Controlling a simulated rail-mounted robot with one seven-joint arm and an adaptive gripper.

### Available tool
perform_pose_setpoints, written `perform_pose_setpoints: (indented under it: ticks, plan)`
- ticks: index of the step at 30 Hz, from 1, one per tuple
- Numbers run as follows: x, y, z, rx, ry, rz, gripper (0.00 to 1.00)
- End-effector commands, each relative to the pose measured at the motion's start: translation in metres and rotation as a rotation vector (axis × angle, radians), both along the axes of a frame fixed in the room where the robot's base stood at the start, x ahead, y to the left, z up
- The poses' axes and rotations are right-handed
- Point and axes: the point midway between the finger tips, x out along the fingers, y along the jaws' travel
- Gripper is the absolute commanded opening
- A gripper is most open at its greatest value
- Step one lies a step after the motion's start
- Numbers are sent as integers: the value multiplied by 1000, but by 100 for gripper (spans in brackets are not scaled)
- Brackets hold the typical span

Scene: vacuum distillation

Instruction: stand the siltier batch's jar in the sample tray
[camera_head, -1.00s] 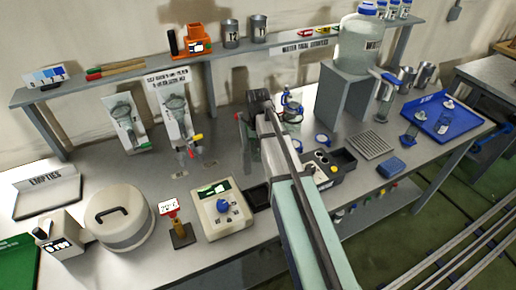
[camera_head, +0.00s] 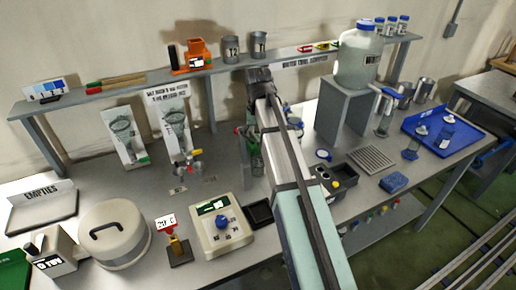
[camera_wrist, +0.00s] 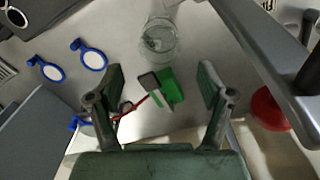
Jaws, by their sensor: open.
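My gripper (camera_wrist: 158,92) is open and empty in the wrist view, its two dark green fingers spread. Beyond the fingers stands a clear glass jar (camera_wrist: 160,40), seen from above; its contents are unclear. In the head view my arm hides much of that spot, and a glass vessel (camera_head: 256,162) shows partly beside it. The blue tray (camera_head: 474,143) at the right holds clear glassware (camera_head: 446,131) and small pale pieces. A tall clear vessel (camera_head: 384,122) stands left of the tray. I cannot tell which jar is siltier.
A green block (camera_wrist: 172,88) and a red stick (camera_wrist: 133,107) show between the fingers. Blue-rimmed discs (camera_wrist: 90,55) lie nearby. A grey stand (camera_head: 345,105) carries a large water jug (camera_head: 358,58).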

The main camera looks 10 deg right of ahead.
Motion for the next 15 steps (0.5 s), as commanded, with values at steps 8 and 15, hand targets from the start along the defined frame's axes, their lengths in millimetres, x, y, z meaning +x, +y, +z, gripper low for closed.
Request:
perform_pose_setpoints:
  ticks: [8, 15]
  plan:
    - [0, 0, 6, 0, 1, 0, 83]
    - [0, 0, 6, 0, 1, 0, 83]
